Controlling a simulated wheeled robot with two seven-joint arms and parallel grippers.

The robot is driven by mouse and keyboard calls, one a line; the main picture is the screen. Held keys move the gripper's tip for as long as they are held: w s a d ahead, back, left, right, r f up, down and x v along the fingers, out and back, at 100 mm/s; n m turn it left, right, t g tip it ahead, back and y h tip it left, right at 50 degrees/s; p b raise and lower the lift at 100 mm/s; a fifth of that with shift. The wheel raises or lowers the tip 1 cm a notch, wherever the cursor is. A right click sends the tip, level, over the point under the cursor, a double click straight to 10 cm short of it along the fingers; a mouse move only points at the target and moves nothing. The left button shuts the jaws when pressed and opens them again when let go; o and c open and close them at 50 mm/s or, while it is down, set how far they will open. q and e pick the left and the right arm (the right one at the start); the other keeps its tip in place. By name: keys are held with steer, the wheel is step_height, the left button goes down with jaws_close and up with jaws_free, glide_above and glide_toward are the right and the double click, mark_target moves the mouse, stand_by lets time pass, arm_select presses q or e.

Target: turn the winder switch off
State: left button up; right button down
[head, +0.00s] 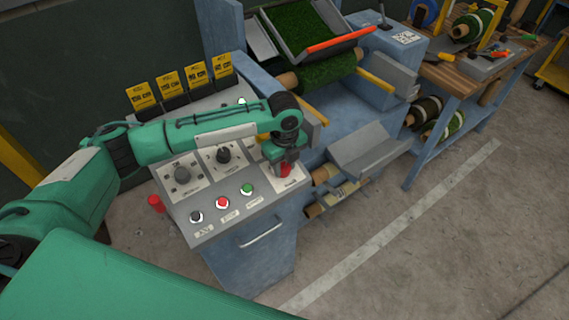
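A grey sloped control panel (208,228) stands in front of me. On it are two dark rotary knobs, a left one (182,174) and a middle one (223,155), each on a light plate. At the right end, a red switch handle (285,171) shows on another light plate (291,183). The labels are too small to read, so I cannot tell which one is the winder switch. My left gripper (285,162) points down right at the red handle. Its fingers are mostly hidden, and I cannot tell whether they touch or hold the handle. My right gripper is not in view.
Black (196,216), red (222,202) and green (247,189) buttons line the panel's front. Several yellow tags (168,82) stand behind. A red cylinder (156,204) projects at the left side. A turf roll (325,70) and a grey tray (368,147) are to the right.

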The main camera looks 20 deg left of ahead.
arm_select(q)
steer(key=shift+c, duration=1)
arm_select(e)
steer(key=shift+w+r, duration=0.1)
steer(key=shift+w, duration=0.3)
